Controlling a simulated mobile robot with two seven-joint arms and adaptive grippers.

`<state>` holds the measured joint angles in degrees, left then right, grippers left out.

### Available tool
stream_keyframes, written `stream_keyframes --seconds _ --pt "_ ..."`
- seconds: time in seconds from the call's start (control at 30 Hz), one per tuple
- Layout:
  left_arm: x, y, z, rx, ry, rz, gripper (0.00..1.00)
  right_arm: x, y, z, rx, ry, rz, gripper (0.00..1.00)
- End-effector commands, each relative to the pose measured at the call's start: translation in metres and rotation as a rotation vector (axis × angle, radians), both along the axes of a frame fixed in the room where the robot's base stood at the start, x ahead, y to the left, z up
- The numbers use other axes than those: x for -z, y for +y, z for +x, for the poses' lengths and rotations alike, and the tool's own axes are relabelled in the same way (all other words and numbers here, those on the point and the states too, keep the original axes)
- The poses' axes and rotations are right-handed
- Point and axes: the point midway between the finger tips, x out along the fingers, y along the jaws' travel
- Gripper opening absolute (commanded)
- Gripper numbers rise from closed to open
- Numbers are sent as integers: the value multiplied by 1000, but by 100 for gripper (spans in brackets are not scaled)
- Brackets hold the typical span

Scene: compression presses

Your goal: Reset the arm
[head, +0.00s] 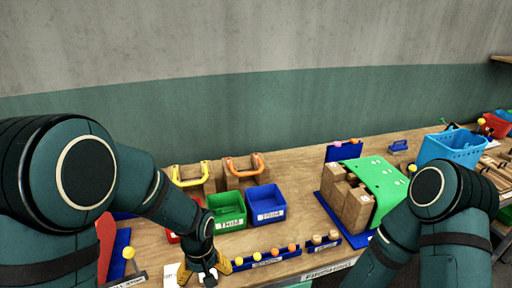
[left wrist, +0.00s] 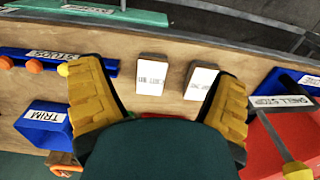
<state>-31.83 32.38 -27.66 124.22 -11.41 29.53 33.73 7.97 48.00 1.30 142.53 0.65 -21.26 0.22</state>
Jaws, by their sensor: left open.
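My left arm comes in from the left in the head view. Its gripper (head: 204,270) is low over the front part of the wooden bench (head: 300,160), near the bench's front edge. In the left wrist view the two yellow fingers of the left gripper (left wrist: 160,88) are spread wide apart with nothing between them. Two white cards (left wrist: 151,76) (left wrist: 200,82) lie on the wood past the fingertips. My right arm shows at the right in the head view, bent downward. Its gripper is outside the picture.
Green (head: 226,212) and blue (head: 266,206) bins stand just behind the left gripper. A blue rail with coloured knobs (head: 265,258) lies to its right. A press with a green cover (head: 380,180) holds wooden blocks. A light blue basket (head: 452,148) is at the right.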

Motion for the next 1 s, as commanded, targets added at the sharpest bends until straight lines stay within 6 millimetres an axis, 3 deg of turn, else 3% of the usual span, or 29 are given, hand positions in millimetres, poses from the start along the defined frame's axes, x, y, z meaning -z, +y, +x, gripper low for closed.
stream_keyframes --seconds 0.1,0.37,0.7,0.83,1.0 --pt "4 0 -1 1 2 -4 89 1 0 0 1 0 0 47" --pt "79 -5 -24 67 -15 -113 89 17 1 -2 -4 5 -1 47" --pt "176 -21 -75 113 -114 -283 89 44 2 -5 -9 13 -3 47" --pt "191 -26 -87 113 -160 -315 89 50 3 -6 -10 15 -2 47" --pt "196 -28 -92 113 -185 -326 89 51 3 -6 -11 17 -2 47"
